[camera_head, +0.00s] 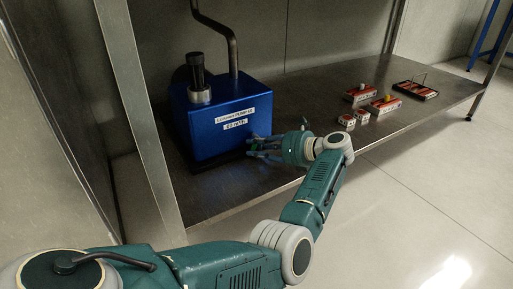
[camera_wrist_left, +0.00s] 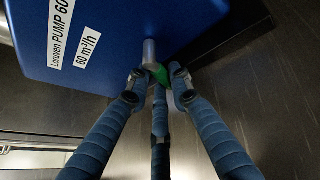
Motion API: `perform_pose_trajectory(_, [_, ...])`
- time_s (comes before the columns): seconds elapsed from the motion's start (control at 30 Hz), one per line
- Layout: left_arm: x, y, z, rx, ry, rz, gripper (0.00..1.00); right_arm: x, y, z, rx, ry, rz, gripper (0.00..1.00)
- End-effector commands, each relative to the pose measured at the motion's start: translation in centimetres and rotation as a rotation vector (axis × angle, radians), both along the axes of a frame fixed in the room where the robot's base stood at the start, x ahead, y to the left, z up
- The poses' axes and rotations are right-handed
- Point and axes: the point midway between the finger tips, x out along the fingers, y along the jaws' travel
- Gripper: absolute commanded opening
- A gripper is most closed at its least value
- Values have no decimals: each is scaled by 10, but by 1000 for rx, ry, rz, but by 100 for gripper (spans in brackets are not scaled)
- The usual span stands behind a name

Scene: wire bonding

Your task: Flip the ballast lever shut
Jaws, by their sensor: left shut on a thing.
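The blue pump (camera_head: 222,122) with white labels stands on the metal shelf. It also fills the upper left of the left wrist view (camera_wrist_left: 90,30). A grey metal stem (camera_wrist_left: 149,52) sticks out of the pump's face, with a green lever (camera_wrist_left: 177,70) at its end. My left gripper (camera_head: 254,147) is at the pump's lower right side. In the left wrist view its blue fingers (camera_wrist_left: 158,84) are closed around the green lever, hiding part of it. The lever's exact angle is hard to tell. My right gripper is not in view.
Small red-and-white boxes (camera_head: 384,105) and a dark tray (camera_head: 415,90) sit further right on the shelf (camera_head: 440,100). A metal post (camera_head: 140,115) stands left of the pump. A bent pipe (camera_head: 233,50) rises from the pump's top.

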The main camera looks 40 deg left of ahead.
Motion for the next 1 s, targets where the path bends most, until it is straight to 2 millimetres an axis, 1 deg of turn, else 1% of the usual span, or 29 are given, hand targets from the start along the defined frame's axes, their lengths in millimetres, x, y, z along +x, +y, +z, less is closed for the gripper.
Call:
perform_pose_trajectory(0.2, [-3,2,-1,68,161,0,0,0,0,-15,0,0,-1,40])
perform_pose_trajectory(0.3, [-4,2,2,89,214,1,0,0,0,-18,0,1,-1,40])
perform_pose_trajectory(0.57, [-5,3,4,94,224,0,0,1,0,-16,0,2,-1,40])
perform_pose_trajectory(0.6, [-5,3,4,94,223,0,24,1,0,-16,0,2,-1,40])
perform_pose_trajectory(0.67, [-5,3,4,94,223,0,36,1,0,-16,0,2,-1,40])
perform_pose_trajectory(0.7, [-5,3,4,94,223,0,40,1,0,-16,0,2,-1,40])
perform_pose_trajectory(1.0, [-4,0,4,93,223,-1,40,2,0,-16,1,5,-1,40])
